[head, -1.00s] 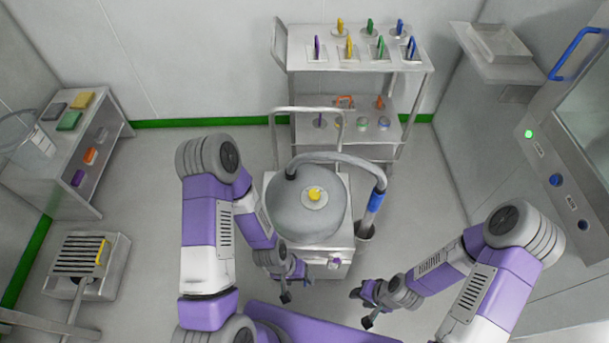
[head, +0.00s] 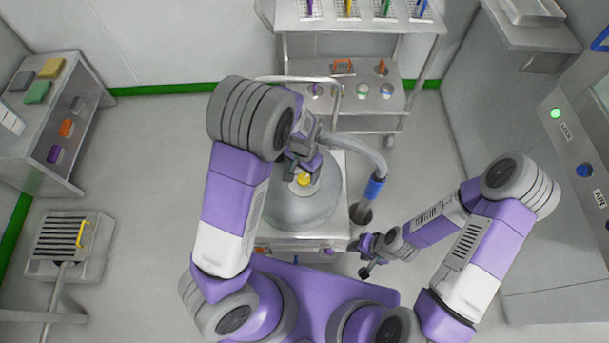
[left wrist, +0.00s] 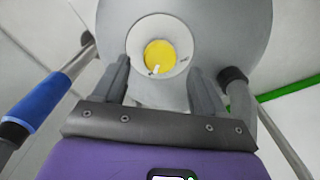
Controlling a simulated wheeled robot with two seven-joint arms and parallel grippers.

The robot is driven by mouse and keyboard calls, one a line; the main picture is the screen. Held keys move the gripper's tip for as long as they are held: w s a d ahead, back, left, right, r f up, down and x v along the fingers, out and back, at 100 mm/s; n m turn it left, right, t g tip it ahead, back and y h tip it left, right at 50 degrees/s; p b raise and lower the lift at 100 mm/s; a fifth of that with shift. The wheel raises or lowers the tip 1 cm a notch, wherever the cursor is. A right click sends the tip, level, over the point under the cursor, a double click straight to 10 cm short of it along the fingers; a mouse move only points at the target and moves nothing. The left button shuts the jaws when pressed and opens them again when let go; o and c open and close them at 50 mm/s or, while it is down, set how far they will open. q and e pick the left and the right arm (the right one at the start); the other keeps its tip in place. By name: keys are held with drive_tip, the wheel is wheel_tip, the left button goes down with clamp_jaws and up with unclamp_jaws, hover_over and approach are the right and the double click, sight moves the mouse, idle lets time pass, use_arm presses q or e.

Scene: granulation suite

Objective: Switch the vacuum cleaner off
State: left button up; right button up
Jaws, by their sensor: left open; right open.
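The vacuum cleaner (head: 290,208) is a grey domed drum on a steel cart, with a grey hose curving off to the right. A yellow round knob (head: 303,180) sits on a pale disc on top of the drum. In the left wrist view the yellow knob (left wrist: 159,57) shows a white mark near its lower edge; the small print on the disc is unreadable. My left gripper (head: 302,168) is open and empty above the knob, its fingers apart on either side of it in the wrist view. My right gripper (head: 366,257) is open and empty, right of the cart's front corner.
The hose's blue cuff (head: 373,188) stands right of the drum, and the cart's push handle (head: 300,79) rises behind it. A shelf trolley (head: 350,45) with several coloured tools stands at the back. The floor at right is clear.

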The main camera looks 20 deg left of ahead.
sight(304, 178)
use_arm(q)
drive_tip(key=shift+f+b, duration=0.55)
drive_tip(key=shift+f, duration=1.3)
drive_tip(key=c, duration=1.1)
drive_tip(key=shift+o, duration=0.2)
